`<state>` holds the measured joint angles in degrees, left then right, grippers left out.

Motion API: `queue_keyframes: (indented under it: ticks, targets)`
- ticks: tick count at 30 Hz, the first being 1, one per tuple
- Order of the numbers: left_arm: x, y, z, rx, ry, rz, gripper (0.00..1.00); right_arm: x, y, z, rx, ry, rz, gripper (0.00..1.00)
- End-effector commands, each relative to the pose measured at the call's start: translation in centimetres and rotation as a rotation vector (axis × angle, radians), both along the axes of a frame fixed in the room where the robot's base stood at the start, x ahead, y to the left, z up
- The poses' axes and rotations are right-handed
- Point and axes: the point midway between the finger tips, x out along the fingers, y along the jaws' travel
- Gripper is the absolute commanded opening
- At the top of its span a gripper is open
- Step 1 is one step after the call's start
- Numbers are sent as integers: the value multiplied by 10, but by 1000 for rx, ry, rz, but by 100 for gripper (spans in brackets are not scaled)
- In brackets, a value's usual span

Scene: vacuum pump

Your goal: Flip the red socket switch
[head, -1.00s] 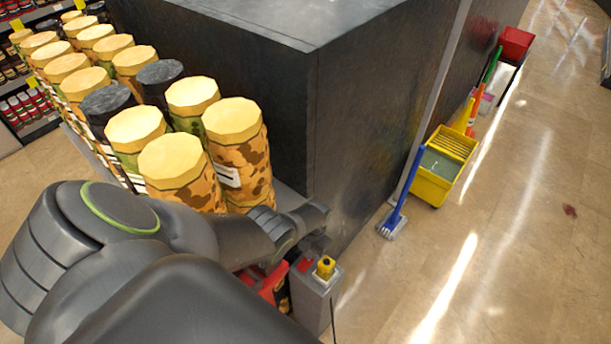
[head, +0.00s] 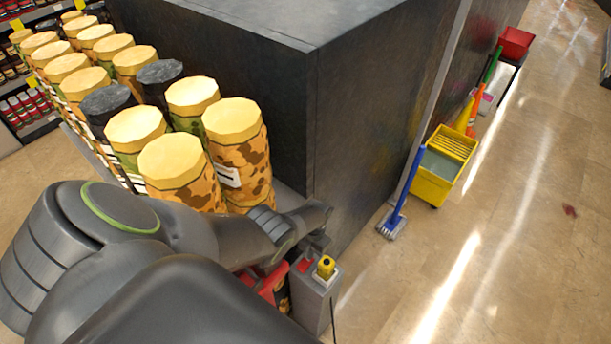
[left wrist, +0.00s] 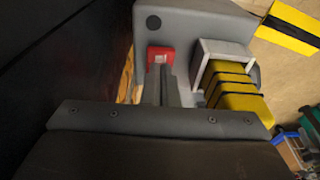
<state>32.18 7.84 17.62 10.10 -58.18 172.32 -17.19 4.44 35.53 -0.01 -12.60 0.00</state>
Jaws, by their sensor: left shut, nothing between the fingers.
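The red socket switch (head: 305,265) is on top of a grey socket box (head: 314,296) near the dark wall's corner. In the left wrist view the red switch (left wrist: 161,54) sits on the grey box face (left wrist: 190,22), just beyond my fingertips. My left gripper (head: 318,243) is over the box in the head view; its fingers are mostly hidden. In the left wrist view my left gripper (left wrist: 160,72) is shut and empty, its tips close to the switch's lower edge. I cannot tell whether they touch. My right gripper is not in view.
A yellow plug (head: 325,267) stands beside the switch; in the left wrist view it is ribbed. Several patterned cylinders (head: 238,150) stand left of the dark block (head: 370,110). A blue mop (head: 402,200) and yellow bucket (head: 440,170) are at right.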

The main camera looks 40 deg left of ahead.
Motion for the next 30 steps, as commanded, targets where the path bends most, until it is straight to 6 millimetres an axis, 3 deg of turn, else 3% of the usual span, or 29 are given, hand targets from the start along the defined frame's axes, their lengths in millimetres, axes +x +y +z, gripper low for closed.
queue_keyframes:
  ticks: [23, 30]
  targets:
    - [0, 0, -12, 0, 0, 0, 0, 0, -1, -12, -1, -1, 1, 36]
    - [-1, 0, -4, 0, 2, 0, 0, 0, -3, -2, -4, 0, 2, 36]
